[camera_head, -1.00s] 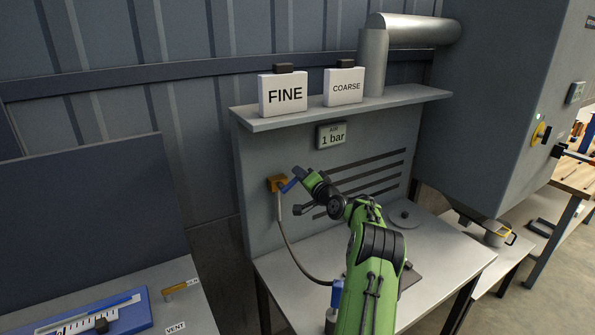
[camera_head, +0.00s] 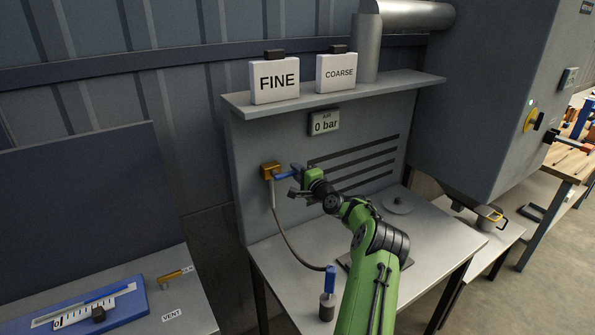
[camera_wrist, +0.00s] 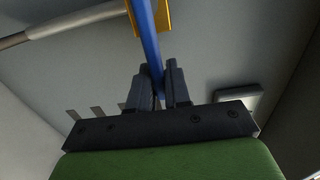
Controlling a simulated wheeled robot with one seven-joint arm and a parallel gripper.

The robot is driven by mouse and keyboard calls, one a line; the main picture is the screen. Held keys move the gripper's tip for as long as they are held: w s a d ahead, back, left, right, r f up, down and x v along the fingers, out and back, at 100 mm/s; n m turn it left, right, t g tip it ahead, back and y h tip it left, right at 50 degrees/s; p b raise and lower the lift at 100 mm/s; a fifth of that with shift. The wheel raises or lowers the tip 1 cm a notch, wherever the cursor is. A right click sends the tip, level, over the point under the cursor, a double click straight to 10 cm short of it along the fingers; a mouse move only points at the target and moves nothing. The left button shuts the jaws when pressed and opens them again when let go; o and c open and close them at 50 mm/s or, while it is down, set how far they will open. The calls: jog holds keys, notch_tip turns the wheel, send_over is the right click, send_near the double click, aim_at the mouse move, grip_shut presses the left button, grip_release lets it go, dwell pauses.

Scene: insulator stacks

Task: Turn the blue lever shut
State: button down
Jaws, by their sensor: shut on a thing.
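The blue lever (camera_head: 286,175) sticks out to the right, roughly level, from a brass-coloured valve (camera_head: 270,171) on the grey back panel. A hose runs down from the valve. My gripper (camera_head: 298,174) is at the lever's free end. In the wrist view, the blue lever (camera_wrist: 149,45) runs between the two dark fingers of my gripper (camera_wrist: 160,90), which are shut on it. Part of the brass valve (camera_wrist: 165,18) shows behind it.
A shelf (camera_head: 350,95) above carries the FINE (camera_head: 275,82) and COARSE (camera_head: 337,73) blocks. A blue-topped nozzle (camera_head: 329,285) stands on the bench (camera_head: 430,240) at the hose's end. A bench with a blue gauge board (camera_head: 100,305) is at left.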

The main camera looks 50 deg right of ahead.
jog(key=shift+f, duration=0.15)
jog(key=c, duration=1.2)
grip_release()
jog(key=shift+o, duration=0.2)
jog(key=b+v, duration=0.1)
jog(key=v, duration=1.4)
jog(key=shift+s, duration=0.35)
jog(key=shift+a, duration=0.15)
